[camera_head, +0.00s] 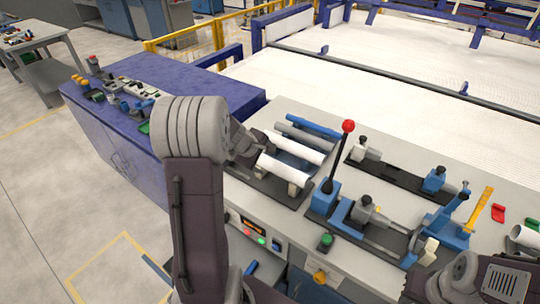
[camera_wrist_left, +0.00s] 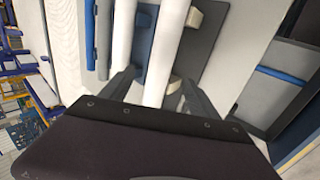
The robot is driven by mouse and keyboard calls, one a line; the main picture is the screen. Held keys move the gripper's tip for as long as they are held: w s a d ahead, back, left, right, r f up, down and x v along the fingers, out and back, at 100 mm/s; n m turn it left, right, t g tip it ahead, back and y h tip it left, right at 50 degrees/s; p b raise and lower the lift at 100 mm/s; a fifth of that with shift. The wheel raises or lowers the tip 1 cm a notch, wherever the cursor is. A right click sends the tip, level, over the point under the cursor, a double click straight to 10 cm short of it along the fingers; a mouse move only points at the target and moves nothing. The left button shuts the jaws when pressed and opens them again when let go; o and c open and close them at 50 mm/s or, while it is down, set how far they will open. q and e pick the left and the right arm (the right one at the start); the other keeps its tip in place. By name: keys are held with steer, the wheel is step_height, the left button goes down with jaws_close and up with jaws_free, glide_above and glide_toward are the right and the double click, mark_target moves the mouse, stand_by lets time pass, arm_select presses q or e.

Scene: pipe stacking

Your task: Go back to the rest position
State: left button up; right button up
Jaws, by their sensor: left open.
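Several pipes lie side by side on a dark rack (camera_head: 262,183) at the middle of the bench in the head view. The nearest is a white pipe (camera_head: 284,171); behind it are another white pipe (camera_head: 298,148), a grey pipe (camera_head: 304,134) and a blue pipe (camera_head: 314,125). My left gripper (camera_head: 254,145) is at the left ends of the pipes, partly hidden by my arm. In the left wrist view its fingers (camera_wrist_left: 160,82) are open, with the nearest white pipe (camera_wrist_left: 166,50) running between them. Contact cannot be told. My right gripper is out of view.
A lever with a red knob (camera_head: 348,126) stands upright just right of the rack. Clamp fixtures (camera_head: 375,222) fill the bench further right. A purple cabinet (camera_head: 120,140) with small items stands left. A white pipe (camera_head: 525,237) lies at the right edge.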

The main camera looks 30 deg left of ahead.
arm_select(q)
steer(key=s+d+m+g+h, duration=0.1)
steer(key=s+d+m, duration=0.25)
steer(key=d, duration=0.45)
steer(key=s+d+m+g+h, duration=0.15)
steer(key=d+m, duration=0.25)
steer(key=d, duration=0.4)
steer(key=s+f+m+g+y, duration=0.3)
steer(key=s+m, duration=0.6)
steer(key=s, duration=0.5)
steer(key=shift+s+f, duration=0.3)
steer(key=shift+f, duration=0.55)
